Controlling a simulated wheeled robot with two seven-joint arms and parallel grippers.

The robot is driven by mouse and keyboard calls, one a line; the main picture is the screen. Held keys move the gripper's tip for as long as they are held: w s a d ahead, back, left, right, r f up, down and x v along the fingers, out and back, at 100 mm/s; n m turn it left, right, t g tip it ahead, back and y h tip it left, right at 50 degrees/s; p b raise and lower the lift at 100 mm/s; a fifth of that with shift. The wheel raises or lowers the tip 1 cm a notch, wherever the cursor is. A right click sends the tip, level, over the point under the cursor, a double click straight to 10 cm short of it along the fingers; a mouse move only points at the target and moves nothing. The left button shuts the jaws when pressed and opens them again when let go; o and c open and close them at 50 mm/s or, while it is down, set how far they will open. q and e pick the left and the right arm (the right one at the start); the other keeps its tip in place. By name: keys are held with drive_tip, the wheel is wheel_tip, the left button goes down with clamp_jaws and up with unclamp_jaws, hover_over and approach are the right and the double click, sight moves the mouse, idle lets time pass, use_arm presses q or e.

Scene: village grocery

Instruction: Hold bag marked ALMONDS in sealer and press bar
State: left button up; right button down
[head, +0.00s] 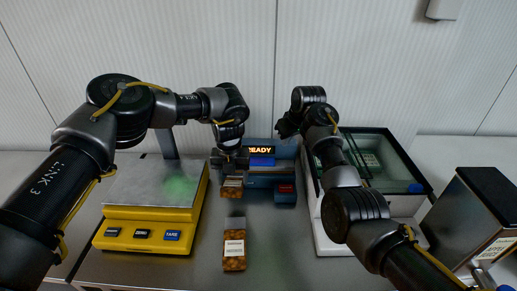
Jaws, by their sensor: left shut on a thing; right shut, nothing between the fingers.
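My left gripper (231,163) is shut on the top of a small brown bag (233,187) with a pale label, just left of the sealer. The label is too small to read, so I cannot tell if it says ALMONDS. The blue sealer (287,172) stands at the back middle; its display reads READY and a red patch shows at its right front. I cannot tell whether the bag's top is inside the sealer. My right gripper (284,129) is shut and empty, above the sealer's right part; its fingertips are hard to make out.
A second brown bag (235,249) with a pale label and clear top is on the counter in front. A yellow scale (150,221) with a metal plate stands at left. A glass-topped white case (330,243) is at right, behind my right arm. A dark box (470,218) stands far right.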

sight(232, 188)
use_arm(q)
drive_tip(key=shift+s+d+p, duration=0.15)
drive_tip(key=shift+s+p, duration=0.6)
drive_tip(key=shift+s, duration=1.1)
